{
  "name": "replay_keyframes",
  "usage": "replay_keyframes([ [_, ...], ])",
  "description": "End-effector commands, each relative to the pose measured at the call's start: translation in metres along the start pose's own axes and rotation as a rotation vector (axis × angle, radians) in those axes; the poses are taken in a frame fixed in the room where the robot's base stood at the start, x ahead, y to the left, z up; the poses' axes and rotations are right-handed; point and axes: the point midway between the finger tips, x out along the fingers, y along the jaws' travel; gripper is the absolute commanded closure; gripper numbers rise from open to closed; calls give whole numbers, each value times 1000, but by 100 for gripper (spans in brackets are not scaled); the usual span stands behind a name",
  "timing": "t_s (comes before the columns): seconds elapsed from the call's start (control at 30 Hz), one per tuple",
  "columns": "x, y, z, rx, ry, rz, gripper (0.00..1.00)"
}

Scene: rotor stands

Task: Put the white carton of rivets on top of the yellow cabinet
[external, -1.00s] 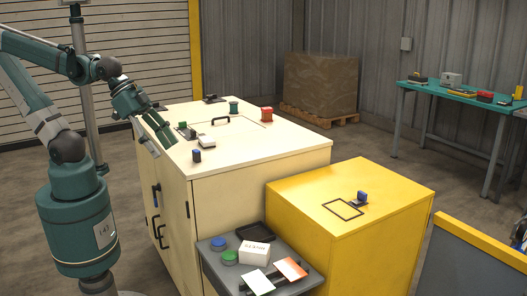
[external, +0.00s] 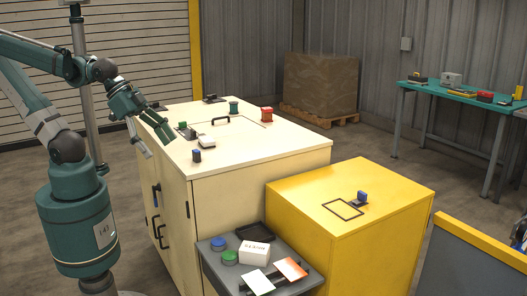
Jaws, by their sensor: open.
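The white carton (external: 254,253) stands on the small grey side table, with dark lettering on its front that is too small to read surely. The yellow cabinet (external: 390,200) stands to the right of that table. Its top holds a dark rectangular outline (external: 343,210) and a small blue item on a dark base (external: 360,199). My gripper (external: 154,145) is open and empty at the left edge of the cream cabinet, well away from the carton, up and to the left of it.
The grey table (external: 225,283) also holds a black tray (external: 252,232), blue and green round tins (external: 219,244), and papers (external: 290,269). The tall cream cabinet (external: 265,160) carries several small items and a handle (external: 221,121). The yellow top is mostly clear.

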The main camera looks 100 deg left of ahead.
Motion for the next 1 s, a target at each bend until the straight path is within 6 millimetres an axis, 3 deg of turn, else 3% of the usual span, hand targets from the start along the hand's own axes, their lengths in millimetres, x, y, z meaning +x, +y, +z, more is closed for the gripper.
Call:
replay_keyframes([
  [0.47,10,-1,-16,89,-35,-5,22],
  [1.0,52,-5,-58,360,-141,0,22],
])
